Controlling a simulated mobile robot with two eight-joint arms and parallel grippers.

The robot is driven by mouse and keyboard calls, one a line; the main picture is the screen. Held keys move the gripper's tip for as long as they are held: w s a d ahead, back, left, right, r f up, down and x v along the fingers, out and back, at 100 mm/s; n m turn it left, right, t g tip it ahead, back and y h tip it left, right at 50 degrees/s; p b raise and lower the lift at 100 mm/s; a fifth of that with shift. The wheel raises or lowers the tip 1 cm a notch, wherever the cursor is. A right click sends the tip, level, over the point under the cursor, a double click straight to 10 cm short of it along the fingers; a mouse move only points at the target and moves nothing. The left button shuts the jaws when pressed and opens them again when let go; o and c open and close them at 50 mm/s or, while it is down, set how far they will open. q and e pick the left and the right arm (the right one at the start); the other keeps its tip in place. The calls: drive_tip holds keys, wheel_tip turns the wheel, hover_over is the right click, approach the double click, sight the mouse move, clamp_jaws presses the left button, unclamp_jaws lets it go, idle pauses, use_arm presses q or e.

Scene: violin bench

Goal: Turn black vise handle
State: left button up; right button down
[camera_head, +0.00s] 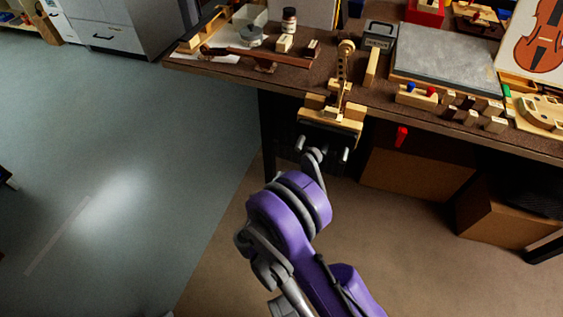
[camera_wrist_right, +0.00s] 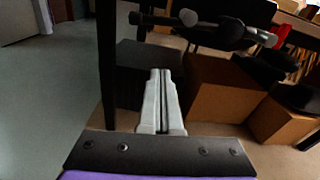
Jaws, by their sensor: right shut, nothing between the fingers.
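The vise (camera_head: 328,132) is fixed to the front edge of the workbench, with wooden jaws and a dark body. In the right wrist view, the black vise handle (camera_wrist_right: 215,27) is a dark bar across the top, with a pale rounded end near the picture's middle. In the head view my right arm hides part of the vise front. My right gripper (camera_wrist_right: 160,75) is shut, its grey fingers together with nothing between them. It appears below the handle in the wrist view, with a visible gap. My left gripper is not in view.
The workbench (camera_head: 225,62) holds a scroll-topped violin neck (camera_head: 343,65) above the vise, a grey slab (camera_head: 440,60) and several small wooden blocks. Cardboard boxes (camera_head: 415,175) stand under the bench at right. The floor at left (camera_head: 120,150) is clear.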

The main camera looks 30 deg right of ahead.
drive_tip(key=w+d+r+b, duration=0.1)
drive_tip(key=w+d+r, duration=0.2)
drive_tip(key=w+d, duration=0.2)
drive_tip(key=shift+w+d, duration=0.3)
drive_tip(key=shift+d, duration=0.35)
drive_tip(key=shift+r, duration=0.15)
drive_tip(key=shift+r+m, duration=0.25)
drive_tip(key=shift+m, duration=0.15)
